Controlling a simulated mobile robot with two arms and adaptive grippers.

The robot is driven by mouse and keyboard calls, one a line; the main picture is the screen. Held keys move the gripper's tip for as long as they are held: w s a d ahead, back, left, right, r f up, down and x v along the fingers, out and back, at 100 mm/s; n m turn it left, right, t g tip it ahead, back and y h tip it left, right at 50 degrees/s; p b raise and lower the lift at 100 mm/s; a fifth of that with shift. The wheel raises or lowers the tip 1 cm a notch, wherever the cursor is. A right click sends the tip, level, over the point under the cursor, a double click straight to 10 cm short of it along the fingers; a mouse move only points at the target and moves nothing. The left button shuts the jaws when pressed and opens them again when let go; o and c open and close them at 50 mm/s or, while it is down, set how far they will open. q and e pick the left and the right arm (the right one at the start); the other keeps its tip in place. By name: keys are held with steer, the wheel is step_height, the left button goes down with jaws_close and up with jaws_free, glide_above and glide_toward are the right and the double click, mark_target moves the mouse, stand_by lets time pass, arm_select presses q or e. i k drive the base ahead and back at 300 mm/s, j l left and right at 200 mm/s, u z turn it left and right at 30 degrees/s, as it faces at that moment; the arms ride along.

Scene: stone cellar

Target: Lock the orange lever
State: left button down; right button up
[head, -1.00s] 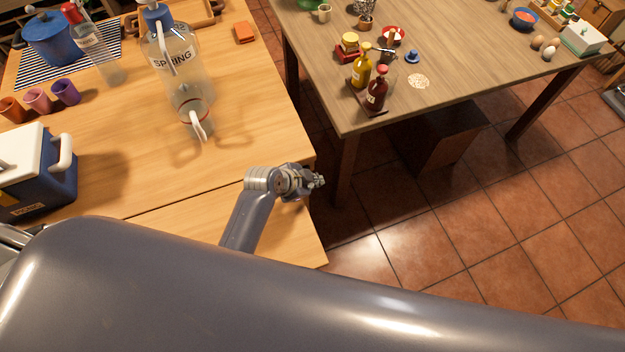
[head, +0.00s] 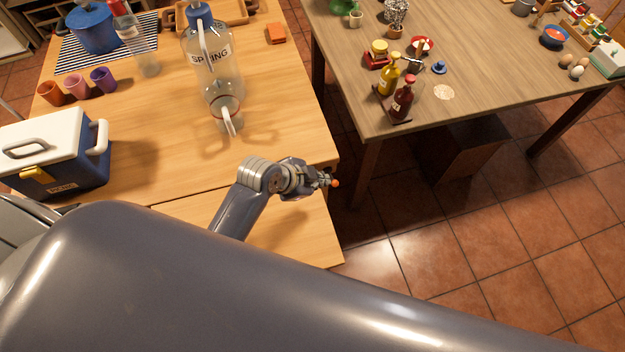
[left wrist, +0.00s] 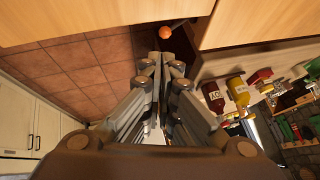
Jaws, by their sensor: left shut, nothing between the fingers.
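The orange lever shows as a round orange knob (head: 335,183) at the right edge of the near wooden table, just past my left fingertips. In the left wrist view the orange knob (left wrist: 165,32) sits on a dark rod beside the table edge, directly ahead of the fingertips. My left gripper (head: 327,181) is shut and empty. Its fingers also show in the left wrist view (left wrist: 161,60), tips together. I cannot tell whether they touch the knob. The lever's base is hidden. My right gripper is not in view.
A blue and white cooler (head: 60,150), a large clear bottle (head: 222,72) and several cups stand on the near table (head: 150,190). A second table (head: 475,60) with bottles stands to the right, across a gap of tiled floor. My grey arm link fills the foreground.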

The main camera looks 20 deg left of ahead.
mark_target(335, 182)
steer(key=k+l, duration=0.2)
steer(key=k, duration=0.3)
steer(key=k+l, duration=0.2)
steer(key=k, duration=0.25)
